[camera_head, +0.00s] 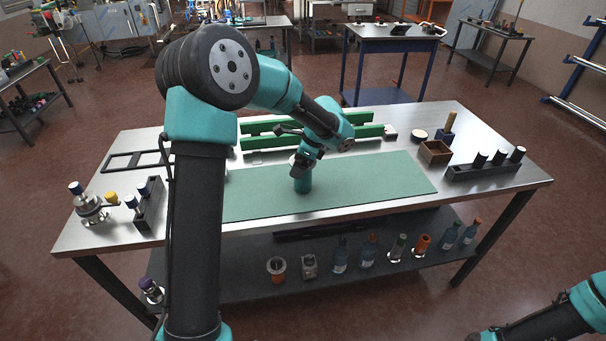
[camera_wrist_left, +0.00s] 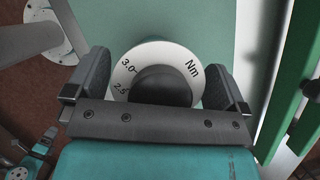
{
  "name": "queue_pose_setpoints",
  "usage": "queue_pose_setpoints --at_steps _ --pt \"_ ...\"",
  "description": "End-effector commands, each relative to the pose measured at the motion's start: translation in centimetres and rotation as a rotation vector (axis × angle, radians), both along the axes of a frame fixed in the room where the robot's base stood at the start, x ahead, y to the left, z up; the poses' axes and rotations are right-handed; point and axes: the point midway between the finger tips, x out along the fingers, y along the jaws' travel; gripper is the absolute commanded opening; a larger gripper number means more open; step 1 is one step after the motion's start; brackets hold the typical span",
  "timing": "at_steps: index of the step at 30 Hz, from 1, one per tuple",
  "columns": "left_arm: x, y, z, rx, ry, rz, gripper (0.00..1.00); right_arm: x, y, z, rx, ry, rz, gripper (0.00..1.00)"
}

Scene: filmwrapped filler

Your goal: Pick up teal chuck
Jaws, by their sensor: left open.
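The teal chuck (camera_head: 303,184) stands upright on the green mat (camera_head: 370,182), a short teal cylinder near the mat's middle. My left gripper (camera_head: 304,166) is right above it and hides its top. In the left wrist view a round white dial (camera_wrist_left: 150,52), marked 2.5, 3.0 and Nm, with a dark dome, appears to be the chuck's top. The open fingers of my left gripper (camera_wrist_left: 158,78) are on either side of it, with no clear contact. My right arm shows at the bottom right of the head view; its gripper is out of frame.
Green rails (camera_head: 262,142) lie behind the mat. A wooden box (camera_head: 435,152) and a black rack (camera_head: 485,170) stand at the right. A black holder (camera_head: 150,204) and a metal fixture (camera_head: 90,208) stand at the left. Bottles (camera_head: 341,257) stand on the lower shelf.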

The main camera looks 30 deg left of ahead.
Motion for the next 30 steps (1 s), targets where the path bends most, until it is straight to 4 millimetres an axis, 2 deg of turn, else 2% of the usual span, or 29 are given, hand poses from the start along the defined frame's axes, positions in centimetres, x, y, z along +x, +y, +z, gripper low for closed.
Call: queue_pose_setpoints --at_steps 8,27,30 --pt "0.0 0.0 0.03 0.0 0.0 0.0 0.98 0.0 0.0 0.0 0.0 0.0 0.0 0.91" --pt "0.03 0.01 0.13 0.001 -0.002 0.0 0.37 0.0 0.0 0.0 0.0 0.0 0.0 0.91" --pt "0.03 0.0 0.13 0.001 -0.002 0.0 0.31 0.0 0.0 0.0 0.0 0.0 0.0 0.91"
